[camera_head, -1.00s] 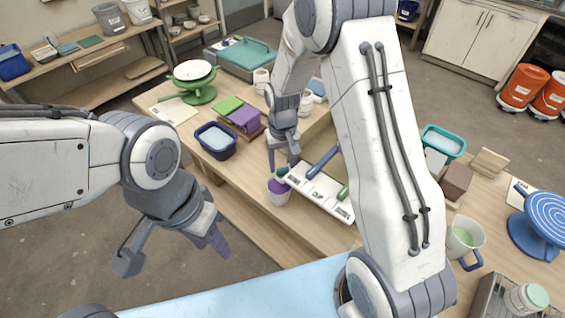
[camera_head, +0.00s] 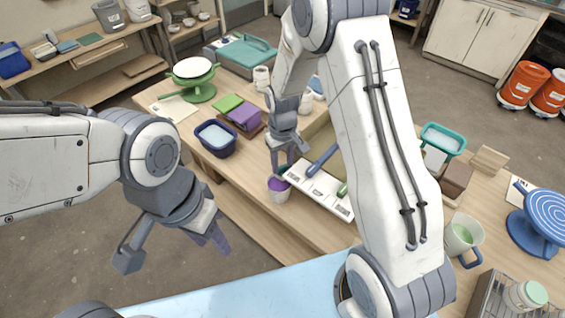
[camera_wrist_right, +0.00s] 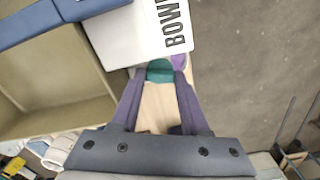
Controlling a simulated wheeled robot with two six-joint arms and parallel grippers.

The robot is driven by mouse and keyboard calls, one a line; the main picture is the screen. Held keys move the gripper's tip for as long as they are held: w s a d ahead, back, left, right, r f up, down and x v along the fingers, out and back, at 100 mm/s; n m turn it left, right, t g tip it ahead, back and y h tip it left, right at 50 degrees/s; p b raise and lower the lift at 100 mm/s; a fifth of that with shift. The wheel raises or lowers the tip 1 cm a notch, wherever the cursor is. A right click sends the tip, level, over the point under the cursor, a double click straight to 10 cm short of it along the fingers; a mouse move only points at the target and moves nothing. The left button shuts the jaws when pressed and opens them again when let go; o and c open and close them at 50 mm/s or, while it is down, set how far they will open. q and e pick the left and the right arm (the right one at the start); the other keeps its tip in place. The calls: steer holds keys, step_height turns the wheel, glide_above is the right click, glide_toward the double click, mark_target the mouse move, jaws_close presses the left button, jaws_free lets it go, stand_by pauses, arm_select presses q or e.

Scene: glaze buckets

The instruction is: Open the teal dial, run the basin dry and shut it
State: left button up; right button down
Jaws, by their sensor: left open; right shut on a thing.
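The teal dial (camera_head: 283,170) sits at the left end of the basin's white front panel (camera_head: 320,190). In the right wrist view the teal dial (camera_wrist_right: 160,72) lies between my fingertips. My right gripper (camera_head: 283,166) is shut on it, with its fingers pointing down. The basin (camera_head: 318,140) is khaki and partly hidden behind my right arm; its bare inside wall shows in the right wrist view (camera_wrist_right: 55,75). A white bucket with purple contents (camera_head: 278,190) is just below the dial. My left gripper (camera_head: 172,252) is open and empty, left of the table.
The panel also carries a blue handle (camera_head: 322,160) and a green handle (camera_head: 342,190). A green-filled jug (camera_head: 461,238) stands right of my arm.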

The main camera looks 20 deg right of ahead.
mark_target(282, 166)
steer(key=shift+n, duration=0.7)
steer(key=c, duration=0.7)
jaws_free()
step_height(282, 166, up, 11)
steer(key=shift+f+b, duration=0.2)
steer(key=shift+b, duration=0.7)
